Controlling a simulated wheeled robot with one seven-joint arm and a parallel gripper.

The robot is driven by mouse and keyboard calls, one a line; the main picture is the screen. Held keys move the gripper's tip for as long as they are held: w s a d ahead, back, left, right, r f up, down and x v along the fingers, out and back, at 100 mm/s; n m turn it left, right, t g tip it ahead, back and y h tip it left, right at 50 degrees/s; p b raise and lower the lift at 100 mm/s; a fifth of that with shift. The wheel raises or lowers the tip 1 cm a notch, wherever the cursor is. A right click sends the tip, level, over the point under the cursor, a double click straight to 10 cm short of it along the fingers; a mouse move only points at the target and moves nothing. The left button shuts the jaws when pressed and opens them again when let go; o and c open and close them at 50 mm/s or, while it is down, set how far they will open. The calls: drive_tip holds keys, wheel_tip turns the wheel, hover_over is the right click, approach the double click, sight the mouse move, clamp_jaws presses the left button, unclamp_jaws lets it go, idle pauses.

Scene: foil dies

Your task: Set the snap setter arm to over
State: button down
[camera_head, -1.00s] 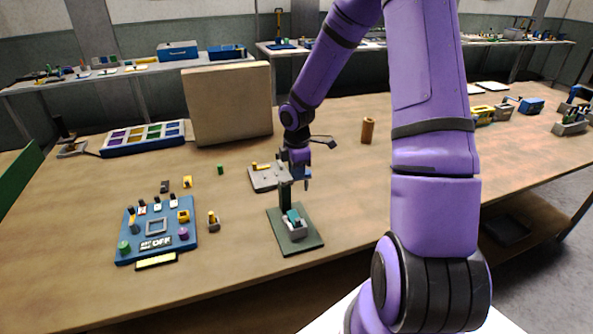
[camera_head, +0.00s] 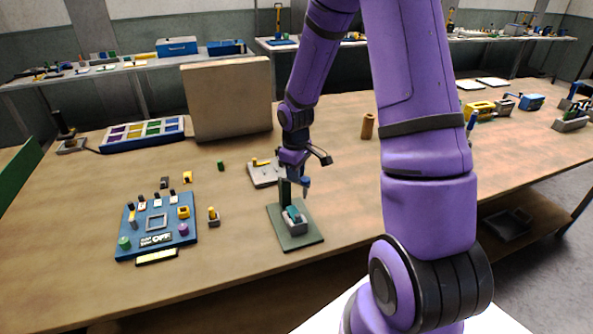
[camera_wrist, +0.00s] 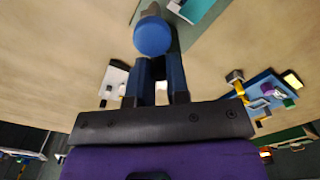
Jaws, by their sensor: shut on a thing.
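The snap setter (camera_head: 310,238) stands on the table, a dark green base with an upright post and a grey and teal block (camera_head: 295,222) at its front. My gripper (camera_head: 304,187) is at the top of the post, just above and behind that block. In the wrist view, my gripper's two dark blue fingers (camera_wrist: 160,72) close on the setter arm at its round blue knob (camera_wrist: 153,37). The knob hides part of the arm, and the grip itself is small in the head view. A teal part (camera_wrist: 203,8) shows beyond the knob at the top edge.
A grey plate with a yellow lever (camera_head: 264,173) lies just behind the setter. A blue control panel (camera_head: 150,218) and a small yellow-topped piece (camera_head: 213,218) are to the left. A beige upright board (camera_head: 228,100) stands behind. The table right of the setter is clear up to a brown cylinder (camera_head: 367,126).

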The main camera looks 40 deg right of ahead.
drive_tip(key=shift+s+a+m, duration=0.1)
drive_tip(key=shift+a+m, duration=0.35)
drive_tip(key=shift+m, duration=0.9)
drive_tip(key=shift+s+a+m, duration=0.1)
drive_tip(key=shift+a+m, duration=0.35)
drive_tip(key=shift+m, duration=0.95)
drive_tip(key=shift+s+a+m, duration=0.1)
drive_tip(key=shift+a+m, duration=0.35)
drive_tip(key=shift+m, duration=0.9)
drive_tip(key=shift+a+f, duration=0.1)
drive_tip(key=c, duration=1.1)
unclamp_jaws()
wheel_tip(320, 180, up, 11)
